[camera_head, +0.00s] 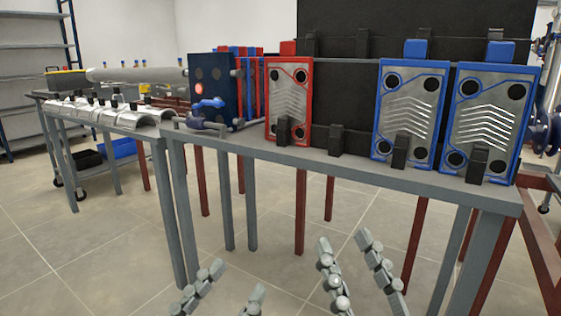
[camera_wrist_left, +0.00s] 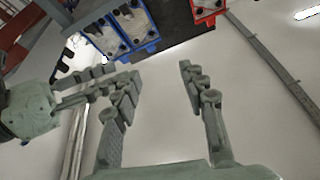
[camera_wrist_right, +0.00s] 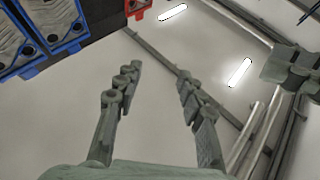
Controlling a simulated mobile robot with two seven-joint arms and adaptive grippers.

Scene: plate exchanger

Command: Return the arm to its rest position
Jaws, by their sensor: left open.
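My left gripper (camera_head: 238,277) is low in the head view, in front of the table and below its top. Its fingers are apart with nothing between them, as the left wrist view (camera_wrist_left: 158,72) shows. My right gripper (camera_head: 343,238) is beside it to the right, a little higher in the picture. Its fingers are also spread and empty, as the right wrist view (camera_wrist_right: 160,70) shows. Both grippers are clear of the plates. A red-framed plate (camera_head: 290,98) and two blue-framed plates, one nearer the middle (camera_head: 408,122) and one at the right (camera_head: 488,122), stand upright on the table.
The grey table (camera_head: 350,169) has a long front edge. Black holders (camera_head: 336,141) stand along it. A dark blue exchanger frame (camera_head: 210,85) with red and blue plates is at its left end. A side table (camera_head: 150,129) holds metal half shells. The tiled floor in front is free.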

